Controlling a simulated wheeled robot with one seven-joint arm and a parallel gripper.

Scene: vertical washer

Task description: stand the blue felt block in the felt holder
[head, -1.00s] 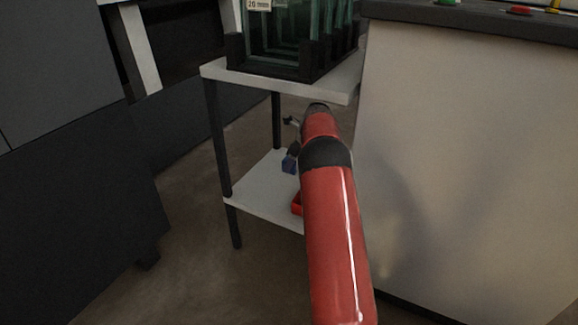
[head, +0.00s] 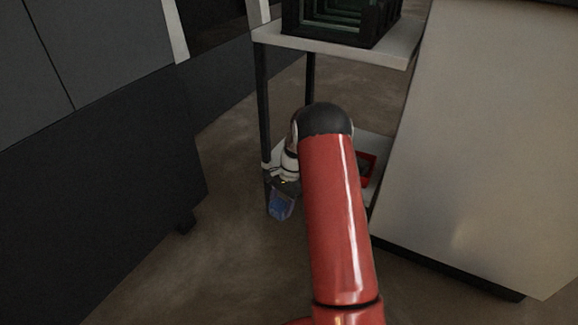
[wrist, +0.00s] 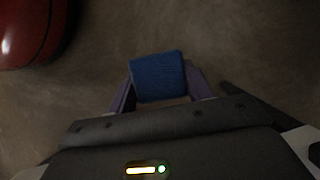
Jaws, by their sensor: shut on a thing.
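The blue felt block (wrist: 158,77) is between the two purple fingers of my gripper (wrist: 160,92) in the wrist view, with bare floor behind it. My gripper is shut on it. In the head view the blue block (head: 281,207) hangs below my gripper (head: 281,196), in front of the cart's left legs and clear of the lower shelf. A red tray-like thing (head: 367,165) shows partly on the lower shelf, behind my arm. I cannot tell whether it is the felt holder.
The cart's upper shelf (head: 400,52) carries a dark rack with glass panes (head: 345,20). The lower shelf (head: 374,143) is mostly hidden by my arm. A large pale machine panel (head: 480,150) stands to the right, and dark cabinets (head: 100,170) to the left. The floor between is clear.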

